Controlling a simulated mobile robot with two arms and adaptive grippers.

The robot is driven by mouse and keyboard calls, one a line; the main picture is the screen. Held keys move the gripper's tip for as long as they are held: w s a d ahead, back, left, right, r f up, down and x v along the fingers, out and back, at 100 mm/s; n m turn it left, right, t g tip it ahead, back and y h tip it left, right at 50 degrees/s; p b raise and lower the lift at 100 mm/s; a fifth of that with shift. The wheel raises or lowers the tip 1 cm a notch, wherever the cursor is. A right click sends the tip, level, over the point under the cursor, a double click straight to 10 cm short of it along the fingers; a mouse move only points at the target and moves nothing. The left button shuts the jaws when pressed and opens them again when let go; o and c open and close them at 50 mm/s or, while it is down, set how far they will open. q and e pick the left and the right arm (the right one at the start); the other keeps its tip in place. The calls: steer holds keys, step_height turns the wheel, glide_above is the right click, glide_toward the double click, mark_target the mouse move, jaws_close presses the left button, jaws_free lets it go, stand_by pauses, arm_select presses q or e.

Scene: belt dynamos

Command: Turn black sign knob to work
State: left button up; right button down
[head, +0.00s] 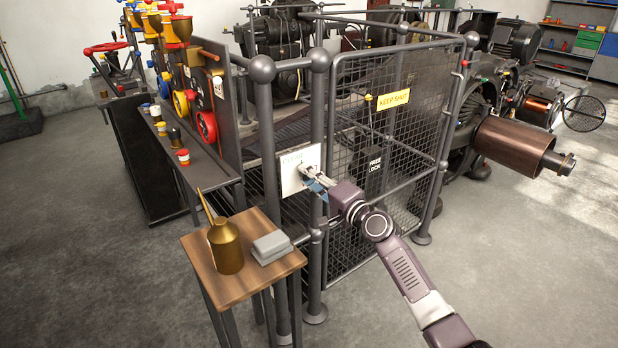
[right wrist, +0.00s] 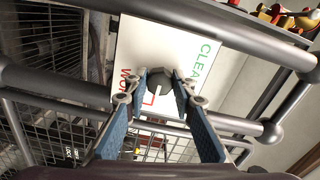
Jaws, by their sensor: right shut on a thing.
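The white sign plate (head: 290,182) is fixed to the cage's corner frame. In the right wrist view the sign (right wrist: 150,45) shows part of a green word beginning "CLEA" on the right and part of a red word, "WOR", on the left. The dark round knob (right wrist: 158,78) has a pale pointer line, which runs downward in that view. My right gripper (right wrist: 160,80) is shut on the knob, one blue-padded finger on each side. In the head view my right gripper (head: 314,180) hides the knob. My left gripper is out of view.
The wire cage gate (head: 395,130) with a yellow "KEEP SHUT" sign (head: 393,99) stands right of the plate. A small wooden table (head: 215,285) with a brass oil can (head: 226,247) and grey blocks (head: 271,247) stands below left. Grey rails (right wrist: 225,40) pass close to my right gripper.

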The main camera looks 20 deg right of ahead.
steer(key=c, duration=1.6)
jaws_free()
steer(key=v, duration=1.2)
